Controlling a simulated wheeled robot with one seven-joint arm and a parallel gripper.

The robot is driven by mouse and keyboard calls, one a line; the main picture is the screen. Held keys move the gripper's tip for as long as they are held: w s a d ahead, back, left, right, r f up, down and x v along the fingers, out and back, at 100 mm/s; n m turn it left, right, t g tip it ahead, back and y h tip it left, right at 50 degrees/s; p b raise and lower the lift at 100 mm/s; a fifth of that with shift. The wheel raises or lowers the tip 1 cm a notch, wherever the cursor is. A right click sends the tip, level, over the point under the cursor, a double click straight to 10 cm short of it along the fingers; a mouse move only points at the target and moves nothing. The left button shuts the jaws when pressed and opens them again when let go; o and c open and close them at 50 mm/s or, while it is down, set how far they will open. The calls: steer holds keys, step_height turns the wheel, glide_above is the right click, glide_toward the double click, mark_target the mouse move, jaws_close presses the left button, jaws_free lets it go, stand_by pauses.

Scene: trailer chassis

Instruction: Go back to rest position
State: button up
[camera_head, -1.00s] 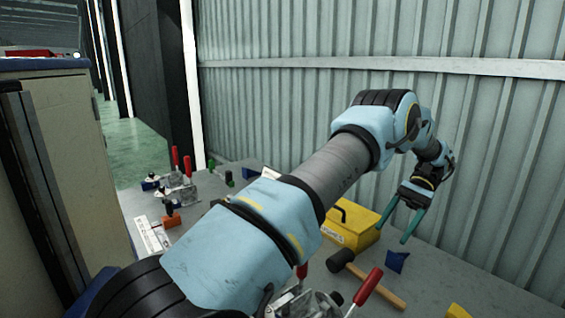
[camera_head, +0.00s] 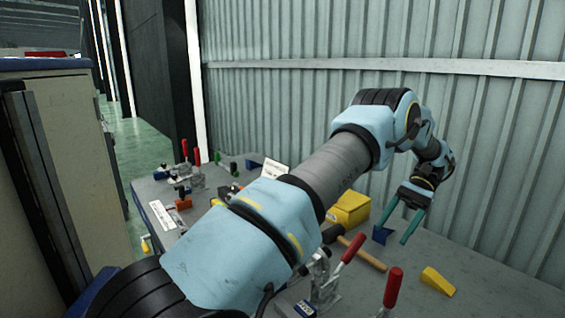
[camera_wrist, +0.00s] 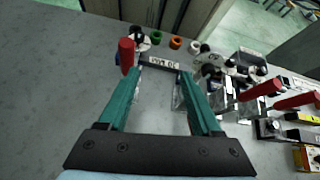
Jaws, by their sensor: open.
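My gripper (camera_head: 397,222) has two teal fingers and is open. In the head view it hangs from my bent arm at the right, above the grey worktop (camera_head: 455,268), with a blue piece (camera_head: 381,235) just below and behind the fingers. In the wrist view my gripper (camera_wrist: 160,95) shows nothing between the fingers but grey tabletop and, beyond the tips, a small labelled strip (camera_wrist: 164,64). My arm hides part of the table in the head view.
A yellow box (camera_head: 350,208), a hammer (camera_head: 362,252), a yellow wedge (camera_head: 437,281) and red-handled clamps (camera_head: 346,258) lie around my arm. A corrugated wall (camera_head: 500,150) stands behind the table. A cabinet (camera_head: 75,150) stands at the left.

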steer(key=w+a+r+n+t+h, duration=0.2)
steer(key=a+h, duration=0.1)
steer(key=a, duration=0.6)
steer(key=w+a+r+n+t+h, duration=0.15)
steer(key=a+h, duration=0.25)
steer(key=a, duration=0.5)
steer(key=s+a+r+n+t+h, duration=0.15)
steer(key=s+a+n+t, duration=0.4)
steer(key=a, duration=1.05)
steer(key=s+f+m+b, duration=0.1)
steer(key=s+f+b, duration=0.3)
steer(key=f+b, duration=0.6)
steer(key=shift+s+d+f+m, duration=0.15)
steer(key=shift+f+m, duration=0.25)
steer(key=shift+f, duration=0.35)
steer(key=shift+h, duration=0.25)
